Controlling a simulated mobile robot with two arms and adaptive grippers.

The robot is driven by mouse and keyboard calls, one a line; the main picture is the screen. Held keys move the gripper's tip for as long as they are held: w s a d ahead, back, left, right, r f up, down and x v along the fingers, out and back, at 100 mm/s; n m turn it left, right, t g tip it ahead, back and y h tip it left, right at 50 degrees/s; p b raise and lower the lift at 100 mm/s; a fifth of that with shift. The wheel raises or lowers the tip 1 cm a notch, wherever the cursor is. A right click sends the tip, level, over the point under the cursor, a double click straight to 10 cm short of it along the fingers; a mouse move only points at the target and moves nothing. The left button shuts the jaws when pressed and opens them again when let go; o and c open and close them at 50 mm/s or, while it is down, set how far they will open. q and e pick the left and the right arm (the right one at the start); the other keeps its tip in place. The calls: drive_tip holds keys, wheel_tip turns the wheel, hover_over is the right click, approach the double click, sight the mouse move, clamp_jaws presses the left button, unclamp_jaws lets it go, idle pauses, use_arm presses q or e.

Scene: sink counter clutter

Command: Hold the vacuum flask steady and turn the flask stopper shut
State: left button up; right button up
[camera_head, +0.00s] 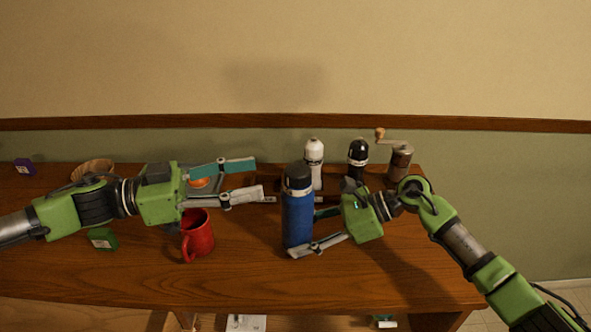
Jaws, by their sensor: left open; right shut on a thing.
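The vacuum flask (298,218) is a tall blue cylinder standing upright on the wooden counter, right of the middle. Its dark grey stopper (298,177) sits on top, above a pale ring; I cannot tell how tightly it is seated. My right gripper (304,232) is shut on the flask's blue body from the right, one finger in front and the other partly hidden behind it. My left gripper (262,180) is open and empty, left of the stopper at about its height, with its fingertips pointing right and apart from the flask.
A red mug (197,236) stands below my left gripper. A white bottle (314,160), a black bottle (357,161) and a grinder with a crank (399,164) stand behind the flask. A wooden bowl (93,171) and small green box (103,239) are left. The front right counter (400,275) is clear.

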sight(296, 168)
use_arm(q)
drive_tip(key=x, duration=0.9)
drive_tip(key=shift+w+d, duration=0.15)
drive_tip(key=shift+d, duration=0.15)
drive_tip(key=shift+c, duration=0.4)
drive_tip(key=c, duration=1.1)
